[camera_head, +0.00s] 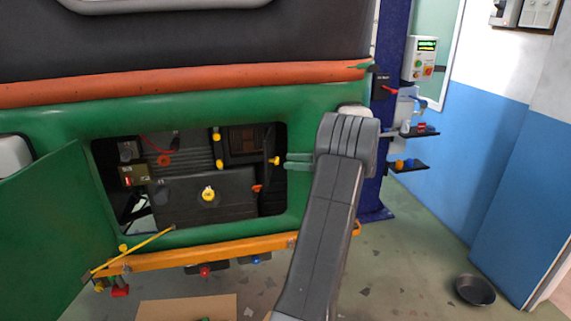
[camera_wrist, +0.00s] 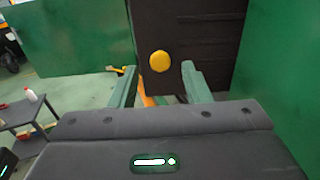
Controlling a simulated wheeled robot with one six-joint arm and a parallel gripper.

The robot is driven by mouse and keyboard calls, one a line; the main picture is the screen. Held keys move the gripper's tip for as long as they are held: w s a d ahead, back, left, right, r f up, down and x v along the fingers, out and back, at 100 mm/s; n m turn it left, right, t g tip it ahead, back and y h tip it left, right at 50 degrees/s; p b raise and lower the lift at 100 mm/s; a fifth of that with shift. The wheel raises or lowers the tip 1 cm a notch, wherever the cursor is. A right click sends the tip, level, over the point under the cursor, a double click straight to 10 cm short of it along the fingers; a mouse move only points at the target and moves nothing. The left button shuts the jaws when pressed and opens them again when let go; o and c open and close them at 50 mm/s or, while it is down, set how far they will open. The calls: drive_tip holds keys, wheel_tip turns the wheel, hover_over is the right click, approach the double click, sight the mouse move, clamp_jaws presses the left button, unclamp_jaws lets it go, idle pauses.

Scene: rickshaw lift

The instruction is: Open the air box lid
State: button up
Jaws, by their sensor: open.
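A dark box with a round yellow knob (camera_head: 208,195) sits in the open compartment of the green vehicle. Above right of it, a dark frame with a brown ribbed part (camera_head: 243,139) has a yellow knob (camera_head: 275,160) at its right side. I cannot tell for certain which part is the air box lid. My gripper (camera_head: 298,162) is at the compartment's right edge, its green fingers pointing left near that knob. In the wrist view, my gripper (camera_wrist: 158,86) is open and empty, with a dark panel (camera_wrist: 204,40) and a yellow knob (camera_wrist: 159,62) ahead between the fingers.
The green hatch door (camera_head: 45,225) stands open at the left, held by a yellow rod (camera_head: 135,249). An orange bumper bar (camera_head: 200,254) runs below the opening. A blue post (camera_head: 388,120) with small shelves stands right. A dark bowl (camera_head: 475,290) lies on the floor.

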drive_tip(key=s+d+b, duration=0.2)
drive_tip(key=d, duration=0.8)
drive_tip(key=shift+d, duration=0.25)
